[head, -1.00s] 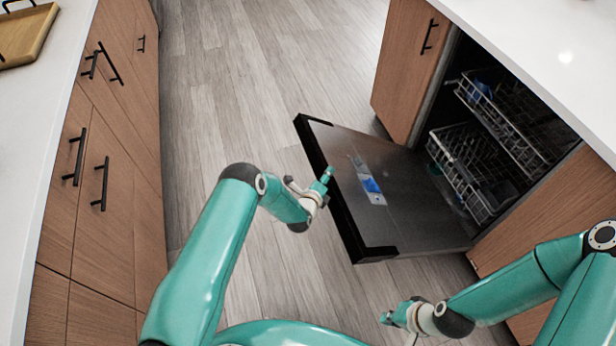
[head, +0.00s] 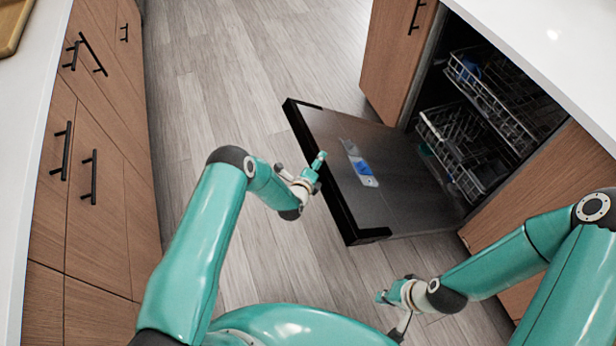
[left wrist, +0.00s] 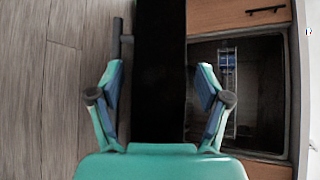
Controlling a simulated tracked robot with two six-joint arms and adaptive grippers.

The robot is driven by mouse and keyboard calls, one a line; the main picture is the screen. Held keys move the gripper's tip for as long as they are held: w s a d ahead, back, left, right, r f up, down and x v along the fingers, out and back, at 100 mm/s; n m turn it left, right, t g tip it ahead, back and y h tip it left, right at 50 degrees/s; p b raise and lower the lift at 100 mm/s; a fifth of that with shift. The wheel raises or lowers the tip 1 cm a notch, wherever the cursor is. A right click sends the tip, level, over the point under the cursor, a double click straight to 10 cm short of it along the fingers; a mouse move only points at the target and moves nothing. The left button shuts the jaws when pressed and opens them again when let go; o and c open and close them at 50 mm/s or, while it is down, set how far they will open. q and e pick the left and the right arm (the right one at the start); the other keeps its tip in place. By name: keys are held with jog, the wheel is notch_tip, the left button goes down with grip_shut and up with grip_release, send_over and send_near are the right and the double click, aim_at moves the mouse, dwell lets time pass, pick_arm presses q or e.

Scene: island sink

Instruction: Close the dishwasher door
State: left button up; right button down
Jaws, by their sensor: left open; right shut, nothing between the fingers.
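The dishwasher door (head: 395,185) is open, lowered out over the floor, with its dark inner face up and a black outer edge. My left gripper (head: 312,178) is beside the outer edge of the door in the head view. In the left wrist view my left gripper (left wrist: 161,85) is open, with the black door edge (left wrist: 160,50) running between its fingers; I cannot tell whether they touch it. My right gripper (head: 386,299) is shut and empty, low over the floor near the door's near corner.
The dishwasher's two wire racks (head: 490,105) sit inside the opening. A white countertop (head: 560,50) lies above it. Wooden cabinets (head: 95,190) with black handles line the left side. The wooden floor (head: 215,80) between is clear.

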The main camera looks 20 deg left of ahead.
pick_arm(q)
jog(key=v, duration=1)
jog(key=shift+s, duration=0.3)
